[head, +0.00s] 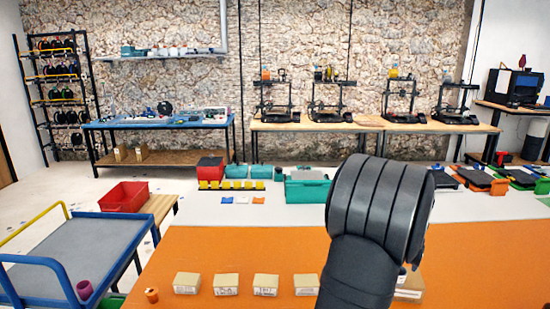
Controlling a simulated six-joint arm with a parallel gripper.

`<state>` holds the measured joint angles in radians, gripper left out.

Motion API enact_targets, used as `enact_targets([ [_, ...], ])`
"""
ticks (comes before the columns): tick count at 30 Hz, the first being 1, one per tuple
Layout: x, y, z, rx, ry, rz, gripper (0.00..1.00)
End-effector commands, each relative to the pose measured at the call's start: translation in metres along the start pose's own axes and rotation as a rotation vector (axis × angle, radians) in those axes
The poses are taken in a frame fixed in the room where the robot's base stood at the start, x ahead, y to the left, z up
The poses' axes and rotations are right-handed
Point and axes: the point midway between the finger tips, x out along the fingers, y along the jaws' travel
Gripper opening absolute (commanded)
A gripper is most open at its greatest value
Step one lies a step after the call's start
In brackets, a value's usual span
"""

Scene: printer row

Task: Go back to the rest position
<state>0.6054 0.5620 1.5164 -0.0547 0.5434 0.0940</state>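My arm fills the right centre of the head view. A thick, ribbed, dark grey link rises from the bottom edge over the orange work surface (215,252). My gripper's fingers do not show, so I cannot see whether they hold anything. The arm hides part of the table behind it. A cardboard box (410,284) and a small dark and white item just above it show partly at the arm's right side.
Several small cardboard boxes (226,284) line the table's front, beside an orange cup (152,295). Behind stand yellow bins (230,185), a red box (210,168) and a teal bin (306,190). A blue cart (75,255) stands left. The orange area's middle left is clear.

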Motion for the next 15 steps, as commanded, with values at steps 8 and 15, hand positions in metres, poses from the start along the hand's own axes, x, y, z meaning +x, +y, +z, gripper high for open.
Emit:
enact_targets([
  [8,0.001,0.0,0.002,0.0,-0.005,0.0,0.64],
  [15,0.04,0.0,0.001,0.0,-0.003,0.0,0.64],
])
